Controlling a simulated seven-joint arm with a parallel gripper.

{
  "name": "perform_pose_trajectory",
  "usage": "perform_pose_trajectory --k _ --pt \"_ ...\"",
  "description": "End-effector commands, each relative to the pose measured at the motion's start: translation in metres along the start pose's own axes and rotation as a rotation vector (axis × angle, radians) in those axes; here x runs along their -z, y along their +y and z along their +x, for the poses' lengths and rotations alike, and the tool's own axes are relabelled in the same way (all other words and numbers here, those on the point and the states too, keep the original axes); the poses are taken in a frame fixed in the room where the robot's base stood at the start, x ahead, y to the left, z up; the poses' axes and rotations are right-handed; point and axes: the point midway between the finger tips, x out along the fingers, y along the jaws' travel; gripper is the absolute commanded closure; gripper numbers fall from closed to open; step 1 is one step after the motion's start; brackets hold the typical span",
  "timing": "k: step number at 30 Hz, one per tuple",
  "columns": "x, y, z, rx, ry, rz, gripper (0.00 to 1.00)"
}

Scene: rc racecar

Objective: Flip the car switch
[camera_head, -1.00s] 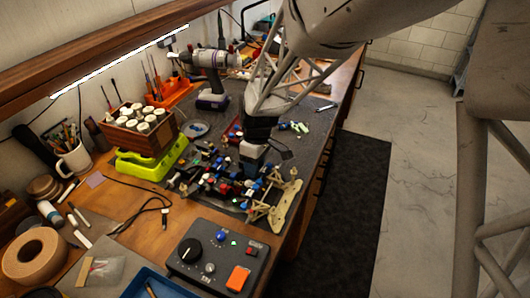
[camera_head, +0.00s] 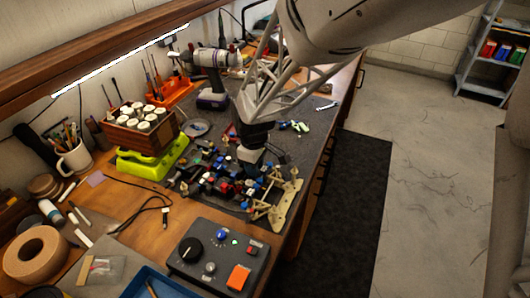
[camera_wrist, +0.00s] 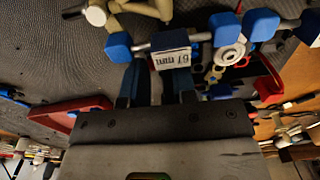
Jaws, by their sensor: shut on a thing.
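The car (camera_head: 228,184) is a cluster of blue, red, white and dark parts on the dark mat, with a cream frame piece (camera_head: 286,205) at its right. My gripper (camera_head: 250,165) points down into the car's upper right part. In the wrist view, my gripper (camera_wrist: 160,82) has dark fingers either side of a small block with a white printed label (camera_wrist: 171,58). Its jaws are shut on this labelled block. Blue end pieces on a light rod (camera_wrist: 190,38) lie just beyond the fingertips. I cannot make out the car switch; the gripper hides part of the car.
A dark control box (camera_head: 219,262) with a knob and an orange button stands in front. A lime-green case (camera_head: 150,163) and a wooden box of white-topped jars (camera_head: 142,130) stand left of the car. A drill (camera_head: 210,75) stands behind. The mat's right side is fairly clear.

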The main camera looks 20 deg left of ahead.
Motion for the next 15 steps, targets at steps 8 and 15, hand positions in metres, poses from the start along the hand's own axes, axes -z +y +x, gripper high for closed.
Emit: perform_pose_trajectory --k 8,15 --pt "-0.0006 -0.0045 0.0012 -0.139 -0.002 -0.001 0.98" --pt "0.0001 -0.0064 0.0012 -0.218 0.002 -0.001 0.98"
